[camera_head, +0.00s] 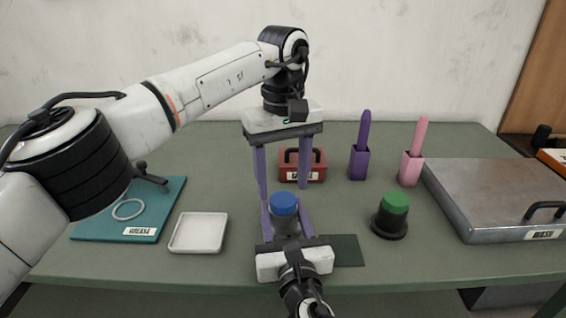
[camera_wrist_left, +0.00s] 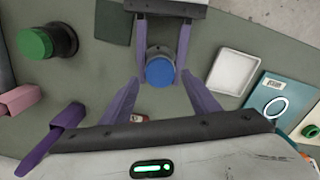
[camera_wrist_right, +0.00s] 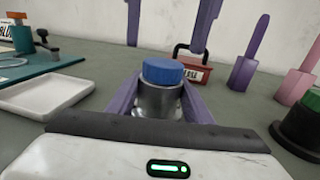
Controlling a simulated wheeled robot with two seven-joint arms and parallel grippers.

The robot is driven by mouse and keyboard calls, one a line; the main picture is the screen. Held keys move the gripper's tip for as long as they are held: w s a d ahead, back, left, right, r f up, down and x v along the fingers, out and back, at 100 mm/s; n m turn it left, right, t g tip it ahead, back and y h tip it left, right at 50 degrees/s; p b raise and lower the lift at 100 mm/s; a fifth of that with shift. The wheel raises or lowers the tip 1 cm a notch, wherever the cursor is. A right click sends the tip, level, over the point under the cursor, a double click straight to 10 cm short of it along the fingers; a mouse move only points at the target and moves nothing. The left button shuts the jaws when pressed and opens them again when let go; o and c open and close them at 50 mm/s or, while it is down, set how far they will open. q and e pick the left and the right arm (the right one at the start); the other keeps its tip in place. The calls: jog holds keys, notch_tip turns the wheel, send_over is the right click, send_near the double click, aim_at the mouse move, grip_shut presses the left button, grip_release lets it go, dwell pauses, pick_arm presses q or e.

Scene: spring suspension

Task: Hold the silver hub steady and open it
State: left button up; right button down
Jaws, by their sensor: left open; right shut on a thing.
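The silver hub (camera_head: 286,226) stands upright on the table, with a blue cap (camera_head: 284,203) on top. It shows close up in the right wrist view (camera_wrist_right: 158,101). My right gripper (camera_head: 290,232) comes from the front edge, low and level, and is shut on the hub's silver body, one finger on each side. My left gripper (camera_head: 284,180) points down from above the hub, with its purple fingers apart and empty. In the left wrist view the blue cap (camera_wrist_left: 160,72) lies beyond the left fingertips, in line with the gap between them.
A white tray (camera_head: 199,233) and a teal board with a ring (camera_head: 170,190) are at left. A black pot with a green cap (camera_head: 391,215) stands at right, near a large metal box (camera_head: 500,190). Purple (camera_head: 359,160) and pink (camera_head: 411,168) holders and a red box (camera_head: 290,170) stand behind.

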aim_at(283, 199)
pick_arm(q)
jog(key=shift+f, duration=1.7)
